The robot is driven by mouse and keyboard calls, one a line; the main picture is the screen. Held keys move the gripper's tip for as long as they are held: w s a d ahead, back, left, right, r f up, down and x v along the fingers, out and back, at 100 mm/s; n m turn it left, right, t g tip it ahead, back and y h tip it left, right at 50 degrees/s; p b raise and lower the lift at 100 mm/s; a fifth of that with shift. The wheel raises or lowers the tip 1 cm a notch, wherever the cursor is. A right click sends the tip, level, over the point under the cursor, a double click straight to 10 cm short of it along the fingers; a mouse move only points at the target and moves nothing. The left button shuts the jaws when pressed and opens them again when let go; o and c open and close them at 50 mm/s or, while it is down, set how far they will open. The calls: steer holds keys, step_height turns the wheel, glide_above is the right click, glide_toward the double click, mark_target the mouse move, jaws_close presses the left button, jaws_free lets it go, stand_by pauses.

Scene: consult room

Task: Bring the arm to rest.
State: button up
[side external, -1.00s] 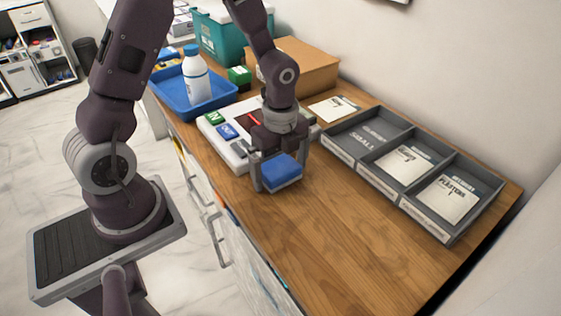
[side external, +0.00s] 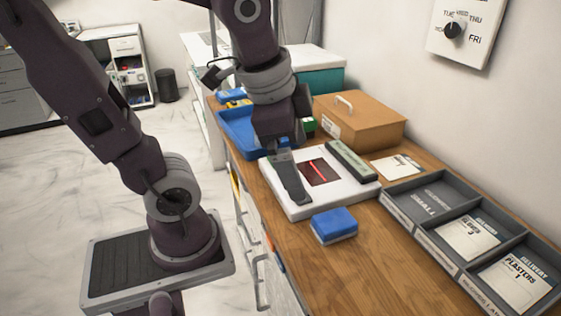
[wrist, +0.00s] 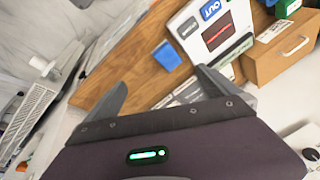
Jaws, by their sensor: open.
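My gripper (side external: 285,155) is raised above the white panel (side external: 333,204) on the wooden counter, up and away from the blue block. In the wrist view my gripper (wrist: 160,92) has its two fingers wide apart with nothing held between them. The blue block (side external: 334,223) sits on the counter just in front of the white panel. It also shows in the wrist view (wrist: 167,55), beyond the fingers and clear of them. My gripper hides part of the panel in the side view.
A grey divided tray (side external: 440,238) with cards lies along the wall. A cardboard box (side external: 370,122) and a blue tray (side external: 236,128) stand further back. A dial plate (side external: 466,28) hangs on the wall. The front of the counter (side external: 400,280) is bare.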

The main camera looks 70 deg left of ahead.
steer(key=s+n, duration=0.1)
steer(key=s+n+t, duration=0.1)
steer(key=s+n, duration=0.1)
steer(key=s+d+n, duration=0.1)
steer(key=s+n, duration=0.1)
steer(key=shift+r+t+h, duration=0.4)
steer(key=shift+a, duration=0.1)
stand_by(0.7)
